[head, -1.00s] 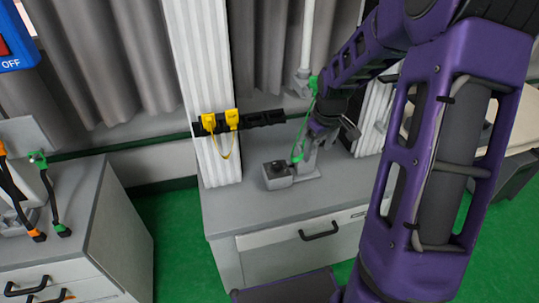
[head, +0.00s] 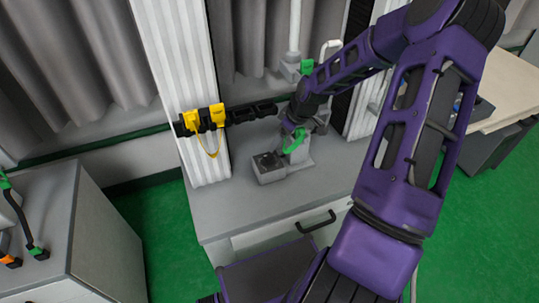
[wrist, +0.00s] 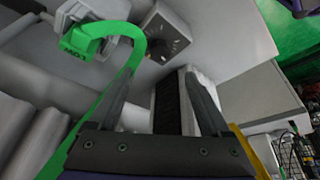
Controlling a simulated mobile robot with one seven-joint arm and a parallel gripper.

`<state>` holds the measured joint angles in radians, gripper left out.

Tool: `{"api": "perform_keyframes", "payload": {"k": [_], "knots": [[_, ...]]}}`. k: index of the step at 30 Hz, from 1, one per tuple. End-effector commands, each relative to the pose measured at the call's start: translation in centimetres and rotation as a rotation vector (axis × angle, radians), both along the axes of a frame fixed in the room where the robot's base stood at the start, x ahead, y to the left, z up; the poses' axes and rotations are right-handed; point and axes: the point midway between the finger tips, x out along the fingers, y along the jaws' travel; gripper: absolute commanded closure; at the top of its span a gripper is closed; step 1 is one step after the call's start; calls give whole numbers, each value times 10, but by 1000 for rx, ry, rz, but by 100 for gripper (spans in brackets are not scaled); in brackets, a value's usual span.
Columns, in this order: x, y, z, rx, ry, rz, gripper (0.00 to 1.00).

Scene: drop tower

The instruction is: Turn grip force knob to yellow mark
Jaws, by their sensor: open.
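A small grey box (head: 270,174) with a dark knob (head: 267,159) on its top stands on the grey cabinet. In the wrist view the box (wrist: 180,18) shows beyond the fingertips, with the dark knob (wrist: 156,47) and small marks around it on its face. I cannot make out a yellow mark. My gripper (wrist: 157,80) is open, with nothing between its fingers, and is apart from the knob. In the head view my gripper (head: 292,132) is behind and a little right of the box, partly hidden by the arm.
A green curved part (wrist: 130,50) runs close beside my left finger. A white ribbed column (head: 185,90) stands behind. The cabinet top (head: 235,205) in front of the box is clear.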

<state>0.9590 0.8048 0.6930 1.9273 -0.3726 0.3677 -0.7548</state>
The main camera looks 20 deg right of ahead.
Motion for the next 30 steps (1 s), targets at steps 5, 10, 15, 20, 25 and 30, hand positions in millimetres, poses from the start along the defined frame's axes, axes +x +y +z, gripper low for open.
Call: {"api": "perform_keyframes", "payload": {"k": [5,10,15,20,25,30], "knots": [[13,10,-40,1,3,2,19],[23,17,-69,1,2,2,19],[29,21,-87,1,2,-1,19],[32,22,-93,-1,0,0,19],[32,22,-93,-1,1,-1,19],[32,22,-93,-1,1,-1,35]]}}
